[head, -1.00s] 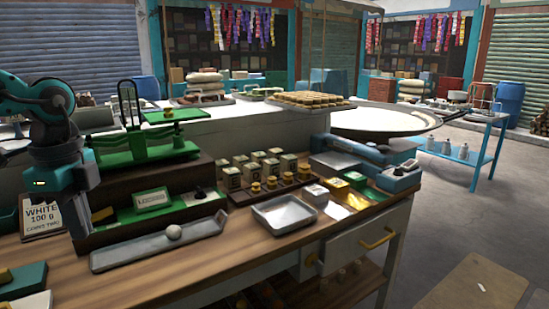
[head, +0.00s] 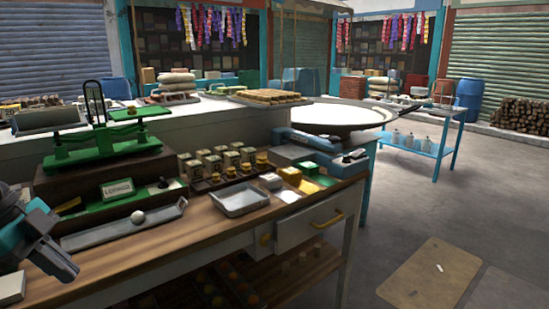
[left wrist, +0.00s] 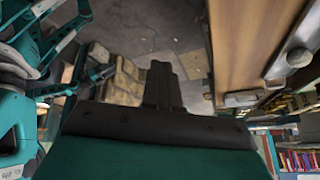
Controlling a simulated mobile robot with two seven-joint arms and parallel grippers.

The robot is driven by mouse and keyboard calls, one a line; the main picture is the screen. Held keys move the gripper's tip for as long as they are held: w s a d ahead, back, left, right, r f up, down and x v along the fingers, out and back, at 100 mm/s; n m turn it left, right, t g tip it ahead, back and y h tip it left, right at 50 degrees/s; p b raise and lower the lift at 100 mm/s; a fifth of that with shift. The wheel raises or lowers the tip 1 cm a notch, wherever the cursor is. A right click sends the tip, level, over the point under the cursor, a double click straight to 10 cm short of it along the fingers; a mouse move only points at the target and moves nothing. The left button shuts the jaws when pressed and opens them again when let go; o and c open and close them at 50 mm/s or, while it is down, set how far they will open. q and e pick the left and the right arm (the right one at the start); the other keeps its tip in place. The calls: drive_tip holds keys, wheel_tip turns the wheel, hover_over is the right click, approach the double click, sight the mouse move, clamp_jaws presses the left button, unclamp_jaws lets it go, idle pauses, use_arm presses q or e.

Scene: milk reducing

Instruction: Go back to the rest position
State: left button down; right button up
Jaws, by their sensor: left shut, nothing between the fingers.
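My left gripper (head: 55,258) shows at the left edge of the head view, beside the front left part of the wooden counter (head: 200,237). In the left wrist view the fingers of my left gripper (left wrist: 160,82) are together, with nothing between them. The counter's wooden edge (left wrist: 236,45) runs along the right of that view, apart from the fingers.
A grey tray with a white ball (head: 137,216), a green scale (head: 105,145) and an empty metal tray (head: 240,199) stand on the counter. A drawer (head: 311,221) is below. The floor to the right (head: 420,200) is mostly clear.

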use_arm(q)
drive_tip(key=s+d+f+n+t+p, duration=0.1)
drive_tip(key=s+d+f+n+t, duration=0.1)
drive_tip(key=f+n+t, duration=0.5)
drive_tip(key=s+d+f+n+t, duration=0.1)
drive_tip(key=f+t, duration=0.4)
drive_tip(key=f, duration=0.6)
drive_tip(key=s+d+f+n+g+y, duration=0.1)
drive_tip(key=s+d+f+n, duration=0.2)
drive_tip(key=d, duration=0.4)
drive_tip(key=s+d+f+n+g+y, duration=0.2)
drive_tip(key=s+d+f+n, duration=0.1)
drive_tip(key=s+d+f, duration=0.2)
wheel_tip(320, 180, down, 3)
drive_tip(key=d, duration=0.3)
drive_tip(key=shift+p, duration=0.4)
drive_tip(key=shift+s+a+r, duration=0.1)
